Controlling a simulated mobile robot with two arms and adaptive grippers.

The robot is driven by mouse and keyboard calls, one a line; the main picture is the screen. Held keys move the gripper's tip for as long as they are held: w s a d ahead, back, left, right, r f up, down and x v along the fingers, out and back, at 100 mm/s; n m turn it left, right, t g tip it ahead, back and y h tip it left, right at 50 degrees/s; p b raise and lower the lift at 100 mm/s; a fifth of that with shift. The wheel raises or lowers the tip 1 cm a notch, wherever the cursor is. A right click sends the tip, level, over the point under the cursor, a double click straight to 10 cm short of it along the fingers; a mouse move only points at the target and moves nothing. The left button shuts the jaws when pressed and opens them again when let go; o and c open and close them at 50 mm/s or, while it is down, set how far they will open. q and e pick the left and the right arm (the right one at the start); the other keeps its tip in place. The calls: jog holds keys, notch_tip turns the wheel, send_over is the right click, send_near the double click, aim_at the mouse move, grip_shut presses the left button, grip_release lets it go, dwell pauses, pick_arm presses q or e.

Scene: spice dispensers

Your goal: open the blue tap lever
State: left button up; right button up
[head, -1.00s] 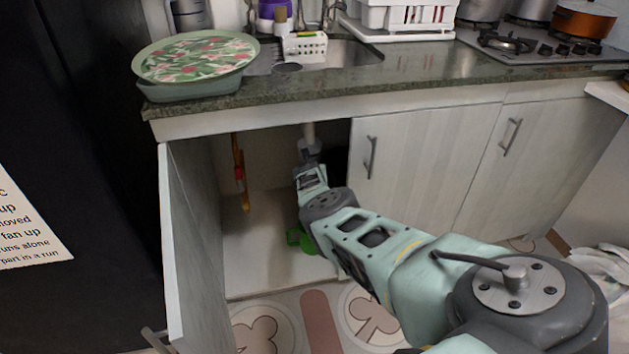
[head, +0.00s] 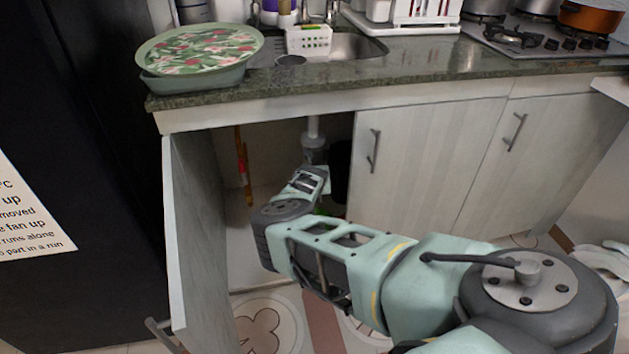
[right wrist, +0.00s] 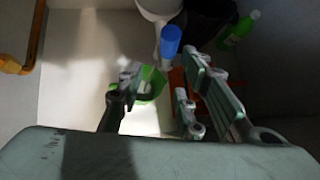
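The blue tap lever (right wrist: 171,39) shows in the right wrist view, just below a white rounded fitting (right wrist: 160,8) under the sink. My right gripper (right wrist: 161,72) is open, its fingers spread on either side with nothing held between them. The lever lies ahead of the fingers, nearer the right one, and appears apart from them. In the head view my right arm reaches into the open cabinet below the sink. The lever is hidden there, and my right fingers cannot be made out clearly. My left gripper is in neither view.
A cabinet door (head: 198,235) stands open at left. A grey-white drain pipe (head: 314,128) hangs from the sink. An orange-yellow pipe (head: 243,165) runs down the back. A green container (right wrist: 152,84) and green bottle (right wrist: 238,28) are inside. The counter edge (head: 400,76) is above.

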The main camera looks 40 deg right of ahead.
jog(key=s+a, duration=0.5)
jog(key=a, duration=0.1)
jog(key=shift+s, duration=0.3)
dwell(0.4)
